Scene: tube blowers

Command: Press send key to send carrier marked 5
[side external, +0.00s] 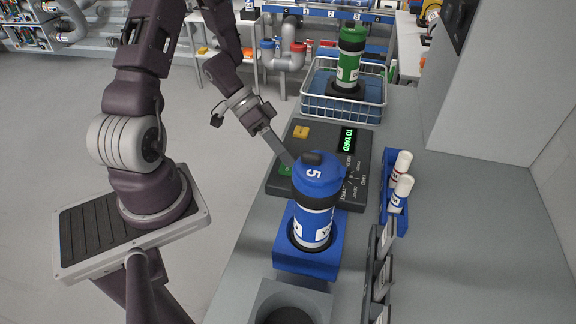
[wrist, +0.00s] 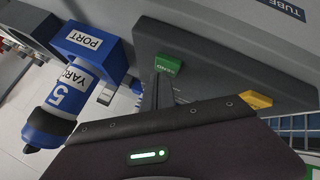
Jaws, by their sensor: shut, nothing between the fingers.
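The blue carrier marked 5 (side external: 313,198) stands upright in a blue port block (side external: 292,265). In the wrist view the carrier (wrist: 52,112) shows its 5 and a YARD label, beside the block marked PORT (wrist: 92,45). The dark control panel (side external: 318,150) has a lit display reading TO YARD (side external: 348,139). Its green send key (side external: 285,170) is partly in view at the near left; the wrist view shows SEND on this key (wrist: 168,64). My gripper (side external: 290,160) is shut and empty, its tips at the send key. I cannot tell whether they touch it. In the wrist view the fingers (wrist: 157,82) point at the key.
A yellow key (side external: 301,132) sits farther back on the panel. A wire basket (side external: 342,108) behind it holds a green carrier (side external: 350,57). A blue holder (side external: 394,222) with white, red- and blue-capped tubes stands right. A grey port (side external: 290,287) is in front of the blue one.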

